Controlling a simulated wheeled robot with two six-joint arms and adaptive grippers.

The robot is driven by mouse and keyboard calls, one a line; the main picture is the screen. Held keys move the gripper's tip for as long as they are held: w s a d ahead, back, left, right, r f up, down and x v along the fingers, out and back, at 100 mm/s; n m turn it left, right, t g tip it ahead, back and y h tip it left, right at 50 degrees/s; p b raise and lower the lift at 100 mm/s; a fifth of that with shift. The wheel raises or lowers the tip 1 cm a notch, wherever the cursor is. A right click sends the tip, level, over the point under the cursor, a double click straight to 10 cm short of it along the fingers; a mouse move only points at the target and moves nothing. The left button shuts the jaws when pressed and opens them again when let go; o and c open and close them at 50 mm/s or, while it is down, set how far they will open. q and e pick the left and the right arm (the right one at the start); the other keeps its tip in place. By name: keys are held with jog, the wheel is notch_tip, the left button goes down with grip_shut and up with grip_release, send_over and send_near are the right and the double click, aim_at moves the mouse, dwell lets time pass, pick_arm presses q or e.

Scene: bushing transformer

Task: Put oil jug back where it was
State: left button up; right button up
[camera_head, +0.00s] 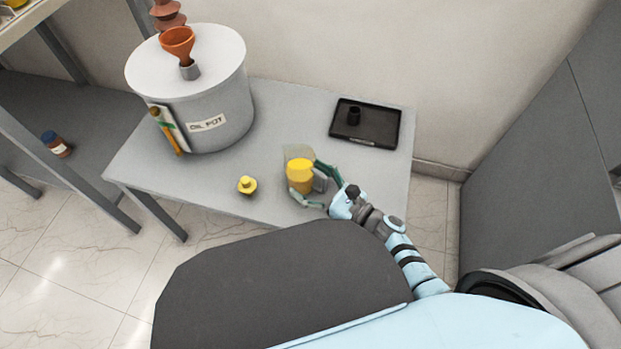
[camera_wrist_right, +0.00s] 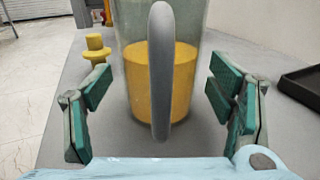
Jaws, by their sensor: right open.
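The oil jug (camera_head: 299,174) is a clear container with yellow oil inside, standing on the grey table. In the right wrist view the jug (camera_wrist_right: 184,85) is upright, its grey handle facing my wrist. My right gripper (camera_head: 309,183) is open, with one finger on either side of the jug and handle. In the right wrist view both green-padded fingers of the gripper (camera_wrist_right: 160,105) are apart from the jug, with gaps at each side. My left gripper is not in view.
A large oil pot (camera_head: 222,109) with an orange funnel (camera_head: 177,42) stands at the table's left. A small yellow cap-like piece (camera_head: 247,185) is near the front edge.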

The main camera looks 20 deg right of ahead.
jog(key=shift+r, duration=0.25)
jog(key=p+v, duration=0.1)
jog(key=v, duration=1.1)
jog(key=shift+f, duration=0.1)
